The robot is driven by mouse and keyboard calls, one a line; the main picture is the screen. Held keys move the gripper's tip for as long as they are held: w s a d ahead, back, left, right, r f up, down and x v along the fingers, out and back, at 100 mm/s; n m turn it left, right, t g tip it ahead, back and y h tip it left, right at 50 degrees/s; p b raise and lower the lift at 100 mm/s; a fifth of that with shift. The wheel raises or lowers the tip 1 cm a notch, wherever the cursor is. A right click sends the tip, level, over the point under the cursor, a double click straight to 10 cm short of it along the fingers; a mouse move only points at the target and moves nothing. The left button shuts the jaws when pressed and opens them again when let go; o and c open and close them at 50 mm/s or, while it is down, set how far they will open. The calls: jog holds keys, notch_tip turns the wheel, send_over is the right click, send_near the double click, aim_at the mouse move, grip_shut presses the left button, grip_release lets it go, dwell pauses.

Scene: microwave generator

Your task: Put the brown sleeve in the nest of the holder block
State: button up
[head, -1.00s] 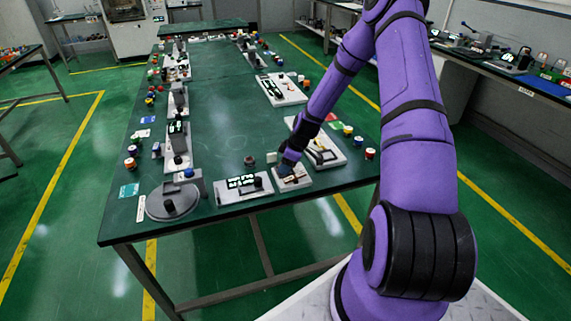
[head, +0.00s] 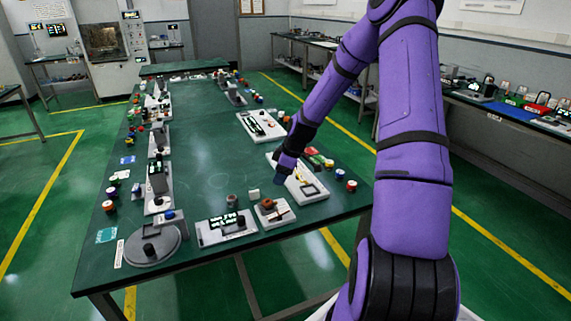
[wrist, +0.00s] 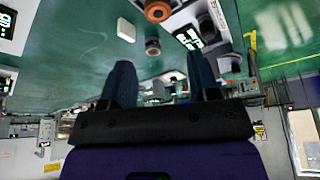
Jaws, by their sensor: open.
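The brown sleeve (head: 267,203) stands on the small white holder block (head: 277,217) at the table's near edge. In the wrist view the sleeve (wrist: 157,10) shows as a brown ring with a dark hole, cut by the top edge. I cannot tell how deep it sits in the nest. My gripper (head: 279,180) is above the table, behind and above the block, clear of the sleeve. In the wrist view my gripper (wrist: 160,78) is open, with nothing between its two dark fingers.
A grey cylinder (head: 231,201) and a white cube (head: 254,193) stand behind the block. A display unit (head: 225,227) is to its left, and a white tray (head: 306,186) to its right. The middle of the green table is free.

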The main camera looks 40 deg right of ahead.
jog(key=s+a+r+m+h, duration=0.1)
jog(key=s+a+r, duration=0.3)
jog(key=r, duration=0.4)
jog(key=s+a+r+m+h, duration=0.2)
jog(key=s+a+r, duration=0.15)
jog(key=r, duration=0.45)
jog(key=s+a+r+m+h, duration=0.1)
jog(key=s+a+r, duration=0.35)
jog(key=r, duration=0.25)
jog(key=s+a+r+m+t, duration=0.1)
jog(key=s+a+r+m, duration=0.1)
jog(key=s+r, duration=0.3)
jog(key=s+a+r+m+t, duration=0.1)
jog(key=s+a+r+m, duration=0.2)
jog(key=s, duration=1.1)
notch_tip(320, 180, up, 2)
jog(key=shift+a+r+y, duration=0.1)
jog(key=shift+a+y, duration=0.3)
jog(key=shift+a, duration=0.45)
